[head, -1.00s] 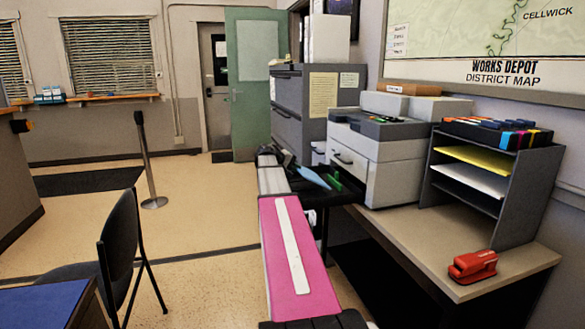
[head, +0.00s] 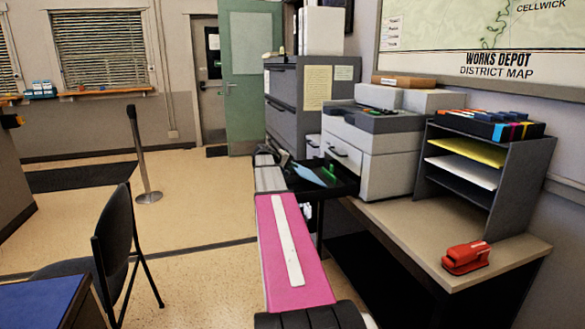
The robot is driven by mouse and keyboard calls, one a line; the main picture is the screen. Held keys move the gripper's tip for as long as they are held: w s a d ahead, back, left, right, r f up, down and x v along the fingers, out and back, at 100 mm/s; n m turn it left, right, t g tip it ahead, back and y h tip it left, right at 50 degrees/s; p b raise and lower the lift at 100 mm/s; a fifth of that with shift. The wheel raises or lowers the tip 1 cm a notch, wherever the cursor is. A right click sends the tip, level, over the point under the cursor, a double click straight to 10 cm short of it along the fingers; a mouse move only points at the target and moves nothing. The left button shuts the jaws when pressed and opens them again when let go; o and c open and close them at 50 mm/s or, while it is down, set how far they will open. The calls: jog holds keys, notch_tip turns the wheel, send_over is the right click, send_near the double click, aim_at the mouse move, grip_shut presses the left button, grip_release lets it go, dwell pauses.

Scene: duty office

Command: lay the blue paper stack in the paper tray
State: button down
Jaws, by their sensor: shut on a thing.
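The blue paper stack (head: 308,175) shows in the head view as a small light-blue sheet edge beside the end of my pink arm. My gripper (head: 290,165) is shut on it, though the fingers are small and partly hidden by the arm. The stack looks tilted and is over or in front of a black open tray (head: 342,187) at the printer's front left. This tray has green marks on it and looks like the paper tray. I cannot tell whether the stack touches it.
The grey printer (head: 377,155) stands on the desk (head: 412,236). A dark sorter (head: 520,180) holding yellow and white paper is to its right, with a red stapler (head: 466,257) in front. A filing cabinet (head: 290,115) stands behind. A chair (head: 112,240) is at left; open floor lies beyond.

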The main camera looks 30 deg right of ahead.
dwell(0.4)
jog(key=c, duration=0.9)
grip_release()
jog(key=v, duration=0.9)
notch_tip(320, 180, up, 5)
dwell(0.6)
